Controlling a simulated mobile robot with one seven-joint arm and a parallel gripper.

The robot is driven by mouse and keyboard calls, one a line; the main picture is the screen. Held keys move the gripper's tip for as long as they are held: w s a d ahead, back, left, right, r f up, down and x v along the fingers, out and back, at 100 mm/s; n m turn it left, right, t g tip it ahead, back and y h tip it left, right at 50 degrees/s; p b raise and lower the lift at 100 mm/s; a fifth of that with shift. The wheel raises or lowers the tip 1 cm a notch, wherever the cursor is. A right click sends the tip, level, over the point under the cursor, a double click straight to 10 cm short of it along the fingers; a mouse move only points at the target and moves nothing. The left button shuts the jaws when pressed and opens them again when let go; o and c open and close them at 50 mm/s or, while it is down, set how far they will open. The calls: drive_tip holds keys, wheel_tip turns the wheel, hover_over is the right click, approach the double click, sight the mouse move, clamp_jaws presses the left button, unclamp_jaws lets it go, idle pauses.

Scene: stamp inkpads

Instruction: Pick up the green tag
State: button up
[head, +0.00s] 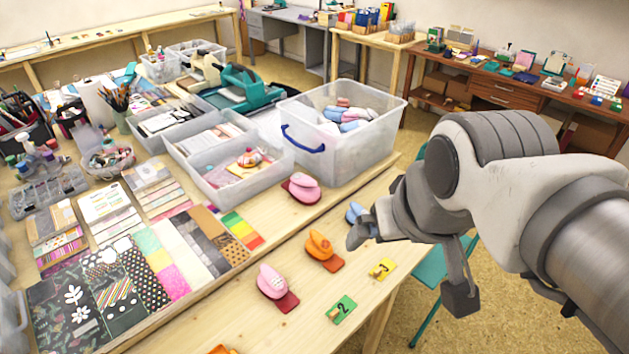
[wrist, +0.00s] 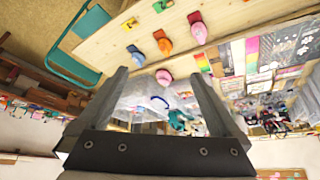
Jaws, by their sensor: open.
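The green tag (head: 342,309), marked with a 2, lies flat near the front edge of the wooden table in the head view. It also shows at the top of the wrist view (wrist: 163,5). A yellow tag (head: 382,268) marked 3 lies behind it to the right. My gripper (head: 409,266) is above and to the right of the tags, over the table's edge, apart from the green tag. In the wrist view its two fingers (wrist: 158,72) are spread wide with nothing held between them.
Several stamps stand on pads on the table: a pink one (head: 272,282) left of the green tag, an orange one (head: 322,248) and a blue one (head: 357,213) partly hidden by my gripper. A clear bin (head: 377,142) stands behind. A teal chair (head: 430,268) is beyond the edge.

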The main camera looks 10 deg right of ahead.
drive_tip(key=shift+c, duration=0.3)
drive_tip(key=shift+c, duration=1.3)
drive_tip(key=shift+w+a+f, duration=0.15)
drive_tip(key=shift+w+f, duration=0.1)
drive_tip(key=shift+c, duration=1.1)
drive_tip(key=w+f+m, duration=0.1)
drive_tip(key=w+a+f+m+g+y, duration=0.1)
drive_tip(key=w+f, duration=0.1)
drive_tip(key=w+a+f+g, duration=0.1)
drive_tip(key=w, duration=0.1)
drive_tip(key=shift+a+f+m+y, duration=0.1)
drive_tip(key=shift+f+m+y, duration=0.2)
drive_tip(key=shift+m, duration=0.1)
drive_tip(key=shift+c, duration=1.2)
drive_tip(key=m+g+h+b, duration=0.2)
drive_tip(key=m+g+b, duration=0.2)
drive_tip(key=m, duration=0.4)
hover_over(336, 310)
drive_tip(key=f, duration=3.2)
drive_tip(key=shift+w+a+f, duration=0.15)
drive_tip(key=shift+a+f, duration=0.05)
drive_tip(key=shift+a, duration=0.2)
drive_tip(key=f, duration=0.1)
drive_tip(key=f+b, duration=0.1)
drive_tip(key=f, duration=0.2)
drive_tip(key=shift+s+d+f, duration=0.2)
drive_tip(key=shift+s+d, duration=0.05)
drive_tip(key=shift+d, duration=0.15)
drive_tip(key=shift+f, duration=0.4)
